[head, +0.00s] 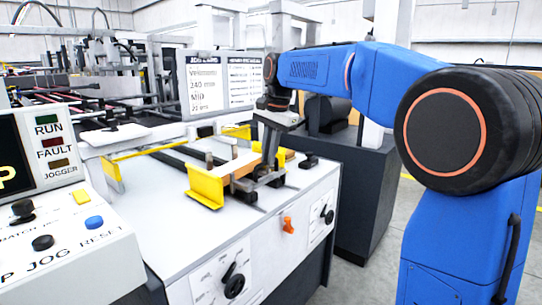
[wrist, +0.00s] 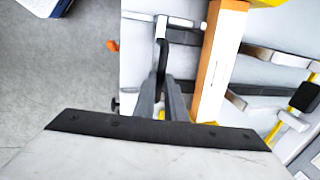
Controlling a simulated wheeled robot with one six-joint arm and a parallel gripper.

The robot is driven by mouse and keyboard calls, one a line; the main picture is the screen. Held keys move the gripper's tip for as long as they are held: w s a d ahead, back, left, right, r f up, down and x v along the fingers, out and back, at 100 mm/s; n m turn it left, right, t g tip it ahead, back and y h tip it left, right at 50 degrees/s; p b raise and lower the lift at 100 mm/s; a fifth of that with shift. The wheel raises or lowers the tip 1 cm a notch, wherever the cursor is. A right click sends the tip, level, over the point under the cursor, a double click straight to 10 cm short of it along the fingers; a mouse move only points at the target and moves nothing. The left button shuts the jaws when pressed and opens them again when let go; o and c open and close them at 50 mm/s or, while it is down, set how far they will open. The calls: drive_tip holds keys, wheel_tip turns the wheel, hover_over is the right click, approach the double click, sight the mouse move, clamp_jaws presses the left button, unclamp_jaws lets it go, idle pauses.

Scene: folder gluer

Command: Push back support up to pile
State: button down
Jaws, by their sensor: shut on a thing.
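My gripper (head: 266,172) points down over the white feeder table and is shut on a slim dark upright part with a pale metal top, which I take to be the back support (wrist: 162,55). In the wrist view the two grey fingers close around its lower part. The pile (wrist: 211,85) is a long, narrow orange-and-white block just to the right of the fingers. A narrow strip of white table shows between the upper part of the support and the pile; lower down I cannot tell if they touch. In the head view my gripper partly hides the pile and support.
A yellow guide bracket (head: 205,187) stands at the pile's left end. Dark rails (head: 180,158) run across the white table (head: 165,205). An orange knob (head: 287,224) and black rotary switches (head: 234,280) are on the front panel. A control panel (head: 62,235) stands at left.

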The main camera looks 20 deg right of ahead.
drive_tip(key=w+a, duration=0.4)
drive_tip(key=w, duration=0.1)
drive_tip(key=shift+w, duration=0.4)
drive_tip(key=c, duration=1.8)
unclamp_jaws()
drive_tip(key=s+r, duration=0.1)
drive_tip(key=r, duration=0.4)
drive_tip(key=s+d+r, duration=0.1)
drive_tip(key=r, duration=0.5)
drive_tip(key=d+r, duration=0.1)
drive_tip(key=r, duration=0.5)
drive_tip(key=shift+s, duration=0.4)
